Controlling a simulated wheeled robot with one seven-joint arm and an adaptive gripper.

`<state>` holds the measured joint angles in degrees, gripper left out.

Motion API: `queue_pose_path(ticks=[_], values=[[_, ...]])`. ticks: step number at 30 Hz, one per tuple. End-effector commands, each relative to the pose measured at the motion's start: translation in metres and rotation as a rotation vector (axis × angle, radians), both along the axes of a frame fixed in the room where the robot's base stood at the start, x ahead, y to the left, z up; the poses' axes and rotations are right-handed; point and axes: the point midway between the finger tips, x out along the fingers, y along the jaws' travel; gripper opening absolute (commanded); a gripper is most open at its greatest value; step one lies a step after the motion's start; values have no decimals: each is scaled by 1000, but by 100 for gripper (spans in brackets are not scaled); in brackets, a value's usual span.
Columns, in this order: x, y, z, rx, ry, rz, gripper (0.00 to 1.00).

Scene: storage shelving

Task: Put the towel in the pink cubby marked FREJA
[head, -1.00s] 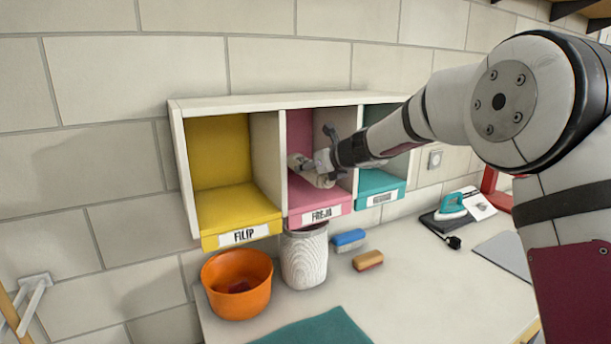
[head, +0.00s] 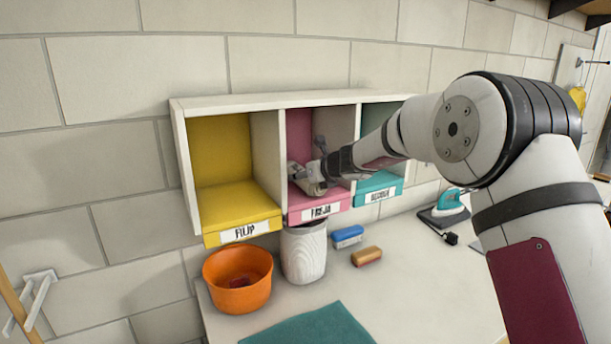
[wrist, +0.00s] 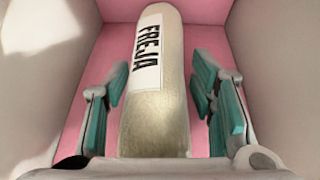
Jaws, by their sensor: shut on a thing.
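The towel (wrist: 158,110) is a beige roll with a white FREJA label, lying lengthwise between my gripper's teal-padded fingers in the wrist view. My gripper (wrist: 163,88) is shut on it. In the head view my gripper (head: 312,174) is inside the pink cubby (head: 320,209), the middle one of three, with FREJA on its front label. The towel shows there only as a small pale shape, partly hidden by my gripper.
A yellow cubby (head: 222,205) marked FILIP is on the left and a teal cubby (head: 378,187) on the right.

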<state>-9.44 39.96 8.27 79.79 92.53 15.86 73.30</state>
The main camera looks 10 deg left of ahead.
Motion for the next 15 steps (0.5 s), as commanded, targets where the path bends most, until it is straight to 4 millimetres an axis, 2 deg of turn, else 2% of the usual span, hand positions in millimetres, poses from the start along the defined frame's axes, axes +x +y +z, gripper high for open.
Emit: queue_pose_path(ticks=[2, 3, 5, 15], values=[[0, 0, -2, 2, 0, -1, 10], [0, 0, -3, 0, 1, 0, 57], [0, 0, -3, 0, 1, 0, 71], [0, 0, -1, 0, 0, 0, 71]])
